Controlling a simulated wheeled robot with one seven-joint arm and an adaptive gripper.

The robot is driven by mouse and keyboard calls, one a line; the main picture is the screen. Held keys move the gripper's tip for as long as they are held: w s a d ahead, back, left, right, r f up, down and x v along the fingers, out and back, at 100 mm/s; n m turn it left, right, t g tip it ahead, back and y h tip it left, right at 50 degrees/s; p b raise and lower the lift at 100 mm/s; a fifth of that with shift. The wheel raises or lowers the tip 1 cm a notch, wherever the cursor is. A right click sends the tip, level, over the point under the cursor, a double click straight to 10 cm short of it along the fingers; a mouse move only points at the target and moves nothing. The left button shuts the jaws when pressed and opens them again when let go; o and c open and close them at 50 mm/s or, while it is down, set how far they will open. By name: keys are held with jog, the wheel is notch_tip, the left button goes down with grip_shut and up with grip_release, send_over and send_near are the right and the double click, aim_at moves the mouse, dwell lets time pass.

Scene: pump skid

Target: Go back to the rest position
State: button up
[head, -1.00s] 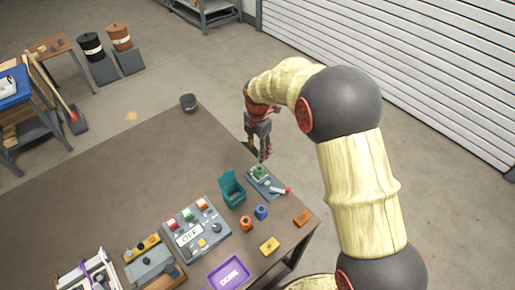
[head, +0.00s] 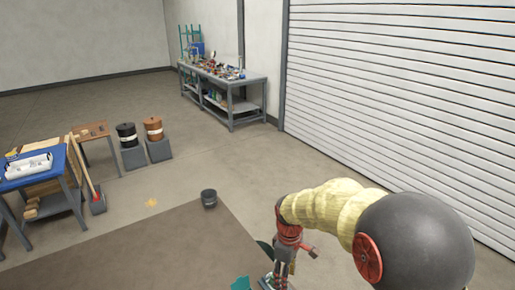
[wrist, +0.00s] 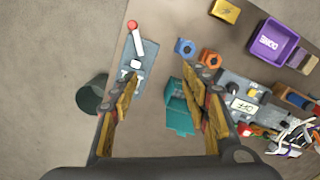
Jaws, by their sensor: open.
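My gripper (wrist: 160,90) is open and empty in the wrist view, its two fingers spread above the edge of the brown table (wrist: 165,30). In the head view my gripper hangs beside the table's right edge at the bottom, its fingertips cut off or hidden. Between and beyond the fingers in the wrist view lie a grey plate with a red-tipped lever (wrist: 139,60) and a teal holder (wrist: 179,110).
The wrist view shows a blue nut (wrist: 185,47), a purple tray (wrist: 272,42), a yellow block (wrist: 226,11) and a grey control box (wrist: 240,92). A dark green bin (wrist: 92,94) stands off the table. In the head view, a dark cup (head: 209,198) stands at the table's far corner.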

jog(key=s+d+r+m+t+b, duration=0.2)
jog(key=s+d+r+m, duration=0.3)
jog(key=s+r, duration=0.3)
jog(key=s+d+r+m+t+b, duration=0.2)
jog(key=s+d+r+m+t, duration=0.2)
jog(key=s+r, duration=0.4)
jog(key=s+d+m, duration=0.1)
jog(key=s+m, duration=0.1)
jog(key=s, duration=0.4)
jog(key=shift+s+r+m, duration=0.3)
jog(key=shift+s+r, duration=0.05)
jog(key=shift+c, duration=0.3)
